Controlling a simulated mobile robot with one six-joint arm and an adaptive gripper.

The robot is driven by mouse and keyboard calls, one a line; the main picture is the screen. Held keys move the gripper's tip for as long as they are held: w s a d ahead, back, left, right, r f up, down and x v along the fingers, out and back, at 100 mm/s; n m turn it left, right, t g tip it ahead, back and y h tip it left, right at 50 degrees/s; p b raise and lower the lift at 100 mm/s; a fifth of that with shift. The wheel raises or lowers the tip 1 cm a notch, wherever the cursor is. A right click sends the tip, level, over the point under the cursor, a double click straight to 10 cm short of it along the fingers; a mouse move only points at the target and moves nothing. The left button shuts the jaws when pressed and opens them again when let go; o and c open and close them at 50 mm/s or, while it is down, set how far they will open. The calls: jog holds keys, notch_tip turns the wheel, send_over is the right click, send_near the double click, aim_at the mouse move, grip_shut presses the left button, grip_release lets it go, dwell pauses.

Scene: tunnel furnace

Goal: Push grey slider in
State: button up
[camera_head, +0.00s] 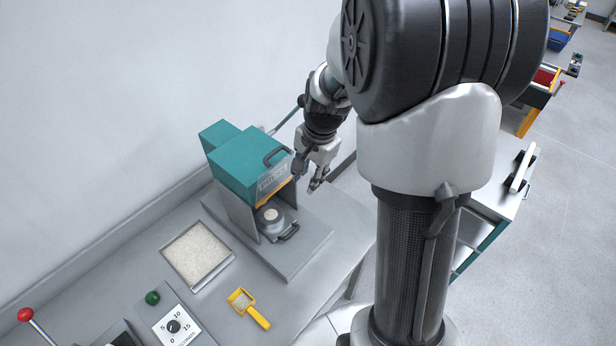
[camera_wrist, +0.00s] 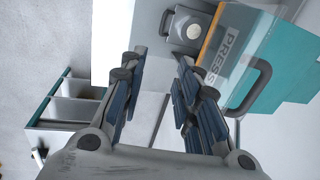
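The grey slider (camera_head: 272,222) sits in the opening under the teal press (camera_head: 246,163) on the grey bench, with a round cup of pale material on it. Its dark handle (camera_head: 288,233) sticks out at the front right. In the wrist view the slider (camera_wrist: 187,27) shows at the top, beyond my fingertips, beside the teal press (camera_wrist: 262,60) labelled PRESS. My gripper (camera_head: 309,180) hangs to the right of the press, apart from the slider and its handle. Its two fingers (camera_wrist: 160,62) are spread with nothing between them.
A tray of pale grains (camera_head: 197,254) and a yellow scoop (camera_head: 248,307) lie on the bench. A dial panel (camera_head: 174,326), green knob (camera_head: 152,297) and red-knobbed lever (camera_head: 27,316) are at the lower left. The press base is clear in front of the handle.

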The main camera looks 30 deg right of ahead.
jog(key=shift+c, duration=0.5)
jog(key=shift+f+b, duration=0.3)
jog(key=shift+f, duration=0.1)
jog(key=shift+c, duration=0.6)
jog(key=f+m+b, duration=0.2)
jog(key=f+b, duration=0.1)
jog(key=f, duration=0.1)
jog(key=s+f+m+b, duration=0.1)
jog(key=f+m+b, duration=0.4)
jog(key=f+b, duration=0.2)
jog(key=shift+s+f+m, duration=0.3)
jog(key=shift+m, duration=0.1)
grip_shut()
jog(key=f+m+b, duration=0.3)
jog(key=f+b, duration=0.2)
jog(key=f, duration=0.2)
jog(key=f+m+b, duration=0.3)
jog(key=f+b, duration=0.2)
jog(key=f, duration=0.2)
jog(key=f+m+b, duration=0.4)
jog(key=f, duration=0.3)
jog(key=shift+a+t+b, duration=0.35)
jog(key=shift+t+b, duration=0.05)
jog(key=w, duration=0.2)
jog(key=w+a, duration=0.1)
jog(key=shift+r, duration=0.3)
jog(key=shift+w+a+r, duration=0.15)
jog(key=shift+w+a, duration=0.05)
jog(key=shift+w, duration=0.25)
